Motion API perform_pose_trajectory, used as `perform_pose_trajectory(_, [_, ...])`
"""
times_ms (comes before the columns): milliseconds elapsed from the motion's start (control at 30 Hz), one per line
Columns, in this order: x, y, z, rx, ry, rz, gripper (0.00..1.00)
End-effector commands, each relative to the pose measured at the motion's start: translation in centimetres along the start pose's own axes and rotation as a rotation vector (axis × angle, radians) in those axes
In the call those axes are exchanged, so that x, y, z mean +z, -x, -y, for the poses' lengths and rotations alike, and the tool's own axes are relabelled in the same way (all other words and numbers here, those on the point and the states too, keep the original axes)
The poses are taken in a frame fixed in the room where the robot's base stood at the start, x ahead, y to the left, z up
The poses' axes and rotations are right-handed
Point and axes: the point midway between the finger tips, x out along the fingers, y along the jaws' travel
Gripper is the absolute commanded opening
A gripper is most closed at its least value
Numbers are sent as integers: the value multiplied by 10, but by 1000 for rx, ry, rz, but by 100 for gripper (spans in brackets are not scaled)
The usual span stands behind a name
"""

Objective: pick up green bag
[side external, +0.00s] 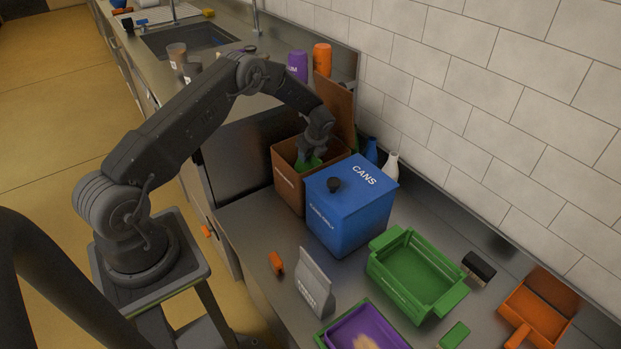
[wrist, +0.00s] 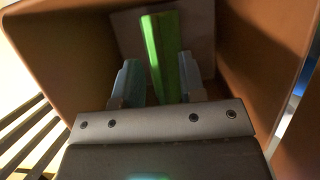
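The green bag (side external: 308,163) is inside the brown bin (side external: 290,190), below my gripper (side external: 312,155). In the wrist view the green bag (wrist: 160,50) is a narrow bright green shape, near the bin's back wall. My gripper (wrist: 160,80) reaches down into the bin, and its two pale fingers stand apart on either side of the green shape. A gap seems to show between the fingers and the green, so the gripper looks open. The lower part of the bag is hidden behind the gripper body.
The blue CANS bin (side external: 350,215) with a black-knobbed lid stands right beside the brown bin. The brown bin's lid (side external: 335,108) is raised behind. A grey bag (side external: 313,285), green crate (side external: 415,265), purple tray (side external: 365,330) and orange dustpan (side external: 535,325) are on the counter.

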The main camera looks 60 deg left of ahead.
Motion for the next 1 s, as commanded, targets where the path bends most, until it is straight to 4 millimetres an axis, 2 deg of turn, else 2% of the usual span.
perform_pose_trajectory(400, [-1, -2, 0, 0, 0, 0, 36])
perform_pose_trajectory(767, [-1, -2, 0, 0, 0, 0, 2])
perform_pose_trajectory(1000, [-1, -2, 0, 0, 0, 0, 0])
